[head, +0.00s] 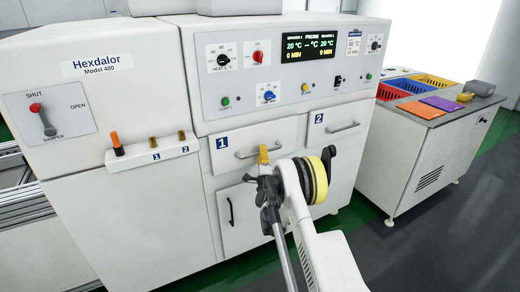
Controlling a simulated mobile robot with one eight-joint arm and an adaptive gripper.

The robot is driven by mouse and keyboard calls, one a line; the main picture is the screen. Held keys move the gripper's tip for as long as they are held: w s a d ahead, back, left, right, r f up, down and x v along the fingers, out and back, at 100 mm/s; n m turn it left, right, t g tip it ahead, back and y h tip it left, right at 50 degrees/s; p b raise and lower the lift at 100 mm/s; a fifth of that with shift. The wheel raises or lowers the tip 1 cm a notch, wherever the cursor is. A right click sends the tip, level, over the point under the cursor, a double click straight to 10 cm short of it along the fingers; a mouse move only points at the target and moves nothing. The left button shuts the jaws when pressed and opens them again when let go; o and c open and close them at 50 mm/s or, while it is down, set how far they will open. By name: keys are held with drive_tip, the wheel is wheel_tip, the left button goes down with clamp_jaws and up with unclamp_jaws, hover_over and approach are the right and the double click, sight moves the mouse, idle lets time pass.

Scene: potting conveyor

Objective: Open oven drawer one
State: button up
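Oven drawer one (246,138) is the left front panel of the white oven, marked with a blue "1" label (222,143). It looks closed, its face level with the front around it. Its horizontal bar handle (242,156) shows left of my gripper. My gripper (263,153) has a yellow tip that overlaps the handle's right part from this camera. I cannot tell whether it touches or grips the handle, as the fingers are small and seen from behind. My arm hides part of the front below and right of the handle.
Drawer two (340,117) is right of drawer one and looks closed. A lower door with a vertical handle (231,212) sits below. A control panel (285,75) is above. A side bench (432,115) with coloured trays stands right. Green and grey floor is clear at right.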

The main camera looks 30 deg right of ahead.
drive_tip(key=shift+w+d+r, duration=0.1)
drive_tip(key=shift+w, duration=0.1)
drive_tip(key=shift+s, duration=0.15)
clamp_jaws()
drive_tip(key=shift+s, duration=0.1)
